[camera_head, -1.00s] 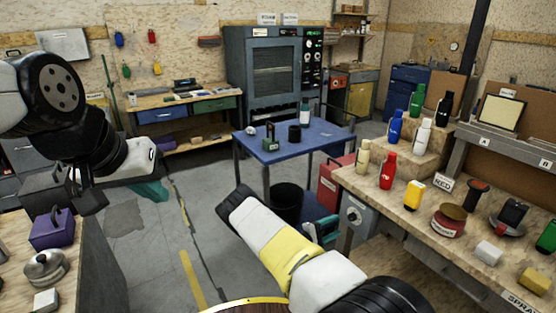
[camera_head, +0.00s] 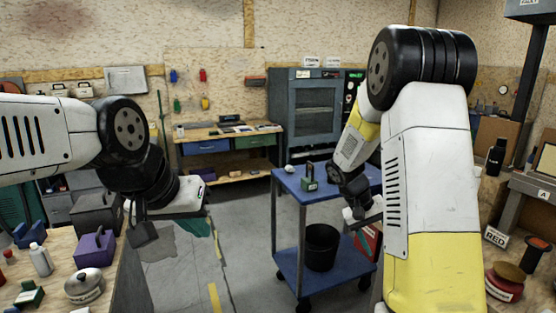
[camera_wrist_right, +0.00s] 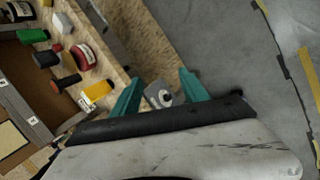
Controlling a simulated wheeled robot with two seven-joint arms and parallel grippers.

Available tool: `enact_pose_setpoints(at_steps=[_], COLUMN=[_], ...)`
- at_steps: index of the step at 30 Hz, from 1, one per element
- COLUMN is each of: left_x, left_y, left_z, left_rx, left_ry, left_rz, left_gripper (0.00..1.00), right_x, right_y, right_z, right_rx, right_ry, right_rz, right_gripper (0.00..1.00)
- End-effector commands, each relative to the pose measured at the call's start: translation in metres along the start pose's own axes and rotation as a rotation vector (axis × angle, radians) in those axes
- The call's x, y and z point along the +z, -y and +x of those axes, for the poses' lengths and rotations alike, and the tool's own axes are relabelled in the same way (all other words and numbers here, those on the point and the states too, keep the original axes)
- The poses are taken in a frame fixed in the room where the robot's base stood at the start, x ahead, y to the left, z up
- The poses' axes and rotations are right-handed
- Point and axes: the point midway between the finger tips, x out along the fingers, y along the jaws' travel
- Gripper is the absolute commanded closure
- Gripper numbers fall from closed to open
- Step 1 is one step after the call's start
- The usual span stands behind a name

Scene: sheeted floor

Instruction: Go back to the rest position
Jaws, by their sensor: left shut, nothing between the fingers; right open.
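My left gripper (camera_head: 194,226) shows a teal finger below its white body, at the left in the head view. It is shut and empty, in the air over the floor beside the left bench. My right arm is raised and fills the right middle of the head view. My right gripper hangs in front of the blue cart there, with its fingers mostly hidden. In the right wrist view, my right gripper (camera_wrist_right: 160,92) shows two teal fingers spread apart. A grey object with a round dark face appears between them, lower down; it is not visibly gripped.
A blue cart (camera_head: 288,184) with a black bin (camera_head: 321,246) stands ahead. The left bench holds a purple box (camera_head: 95,247) and a lidded pot (camera_head: 84,286). The right bench holds a red tin (camera_head: 503,283). Grey floor (camera_head: 245,225) is open between left bench and cart.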

Motion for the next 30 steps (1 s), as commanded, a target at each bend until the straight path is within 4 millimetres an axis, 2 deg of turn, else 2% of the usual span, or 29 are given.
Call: enact_pose_setpoints(at_steps=[1, 6, 12, 16, 21, 24, 30], left_x=[0.0, 0.0, 0.0, 0.0, 0.0, 0.0, 0.0], left_y=[0.0, 0.0, 0.0, 0.0, 0.0, 0.0, 0.0], left_z=[0.0, 0.0, 0.0, 0.0, 0.0, 0.0, 0.0], left_rx=[0.0, 0.0, 0.0, 0.0, 0.0, 0.0, 0.0], left_ry=[0.0, 0.0, 0.0, 0.0, 0.0, 0.0, 0.0], left_rz=[0.0, 0.0, 0.0, 0.0, 0.0, 0.0, 0.0], left_gripper=[1.0, 1.0, 1.0, 1.0, 1.0, 1.0, 1.0], right_x=[0.012, 0.052, 0.104, 0.14, 0.179, 0.194, 0.205], right_y=[-0.002, 0.002, 0.007, 0.012, 0.021, 0.025, 0.029], right_z=[-0.02, -0.074, -0.133, -0.165, -0.194, -0.203, -0.209], right_rx=[-0.064, -0.255, -0.441, -0.536, -0.619, -0.645, -0.662], right_ry=[-0.03, -0.13, -0.283, -0.398, -0.534, -0.589, -0.631], right_rz=[0.016, 0.034, 0.039, 0.036, 0.029, 0.025, 0.02], right_gripper=[0.48, 0.48, 0.48, 0.48, 0.48, 0.48, 0.48])
